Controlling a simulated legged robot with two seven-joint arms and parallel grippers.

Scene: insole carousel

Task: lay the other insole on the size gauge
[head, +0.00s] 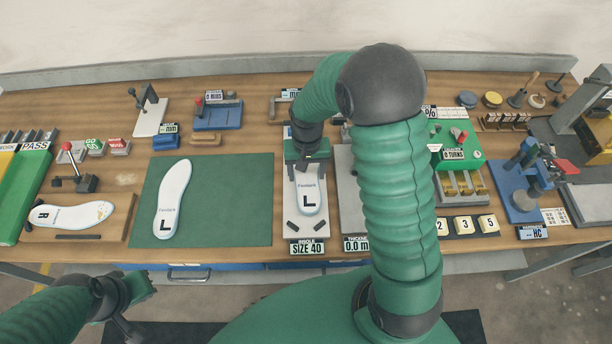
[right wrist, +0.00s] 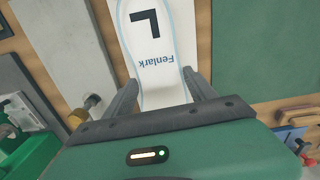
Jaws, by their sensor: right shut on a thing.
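The size gauge (head: 305,233) is a narrow white plate with dark stops and a "SIZE 40" display. A white Fenlark insole marked L (head: 309,201) is over the gauge plate, lengthwise along it; whether it touches all along I cannot tell. My right gripper (head: 307,166) is shut on this insole's far end. In the right wrist view the insole (right wrist: 158,60) runs out from between the two fingers (right wrist: 160,95). Another white insole marked L (head: 173,195) lies on the green mat. My left gripper (head: 128,292) is low at the left, empty, away from the table items.
An insole marked R (head: 75,215) lies on a wooden board at the left. The green mat (head: 235,205) is clear beside its insole. A thickness gauge (head: 350,205) stands close right of the size gauge, partly behind my right arm. A green PASS bin (head: 22,195) is far left.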

